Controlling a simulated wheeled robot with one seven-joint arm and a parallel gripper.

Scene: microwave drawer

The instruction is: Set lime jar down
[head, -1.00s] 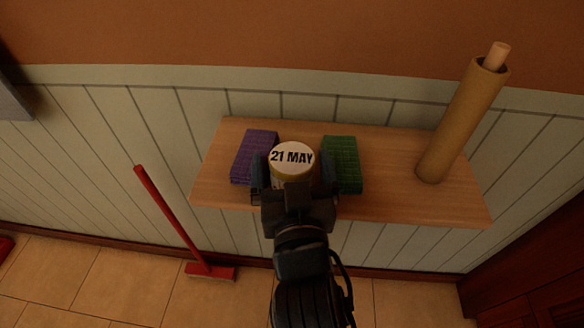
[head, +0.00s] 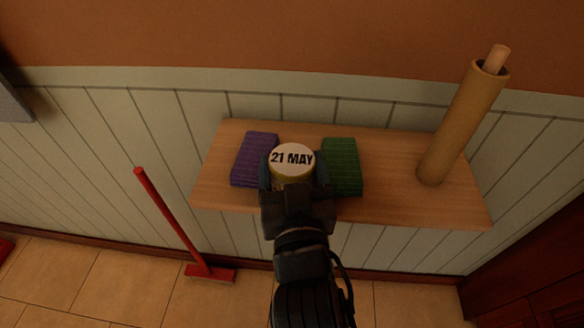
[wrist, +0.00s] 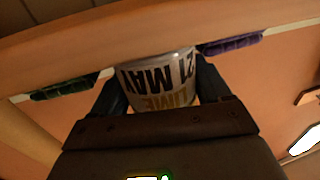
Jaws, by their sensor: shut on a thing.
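The lime jar (head: 292,160) has a pale round lid marked "21 MAY". It is over the wooden shelf (head: 395,200), between a purple block and a green block. In the wrist view the jar (wrist: 158,75) appears upside down, with "LIME" and "21 MAY" on its label. My gripper (head: 293,172) is shut on the jar, one finger on each side. In the wrist view the jar's base meets the shelf board (wrist: 110,35); I cannot tell whether the shelf bears its weight. The gripper hides the jar's lower front in the head view.
The purple block (head: 255,158) is close on the left of the jar, the green block (head: 342,166) close on the right. A brown roll (head: 462,125) stands at the shelf's right. Shelf between green block and roll is clear. A red broom (head: 170,215) leans below left.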

